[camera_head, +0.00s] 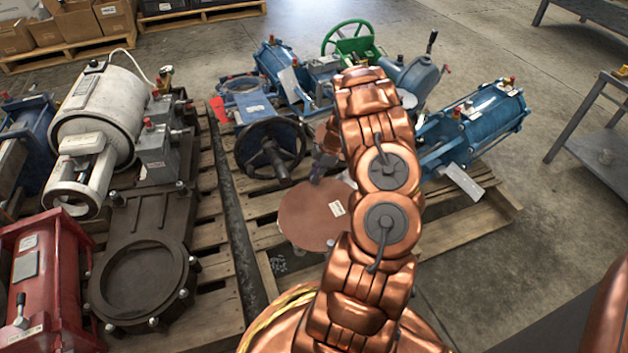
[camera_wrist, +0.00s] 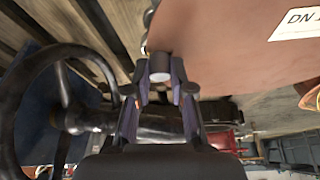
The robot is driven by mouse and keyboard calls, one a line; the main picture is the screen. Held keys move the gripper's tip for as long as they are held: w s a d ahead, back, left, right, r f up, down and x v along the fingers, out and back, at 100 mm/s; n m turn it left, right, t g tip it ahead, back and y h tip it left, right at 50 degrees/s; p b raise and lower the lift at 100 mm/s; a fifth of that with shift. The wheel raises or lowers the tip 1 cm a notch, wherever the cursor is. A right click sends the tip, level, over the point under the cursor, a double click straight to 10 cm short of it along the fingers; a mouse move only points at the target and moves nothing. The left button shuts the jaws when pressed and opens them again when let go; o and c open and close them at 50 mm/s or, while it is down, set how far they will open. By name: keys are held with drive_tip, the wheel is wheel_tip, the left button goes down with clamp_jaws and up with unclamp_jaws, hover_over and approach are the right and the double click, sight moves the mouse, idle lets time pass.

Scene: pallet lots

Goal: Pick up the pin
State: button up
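A short cylinder with a pale round end (camera_wrist: 159,67), which looks like the pin, shows in the wrist view at the edge of a brown disc (camera_wrist: 225,40). My gripper (camera_wrist: 160,90) has its two fingers apart, one to each side below the cylinder. A gap shows between the fingers, and I cannot tell whether either touches the cylinder. In the head view my gripper (camera_head: 322,165) is partly hidden by my arm, between the black handwheel and the brown disc (camera_head: 312,214). I cannot make out the pin there.
A black handwheel (camera_head: 269,149) stands close left of my gripper; it also shows in the wrist view (camera_wrist: 20,90). Blue valves and actuators (camera_head: 487,117) crowd the wooden pallet (camera_head: 463,229).

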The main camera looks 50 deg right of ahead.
clamp_jaws()
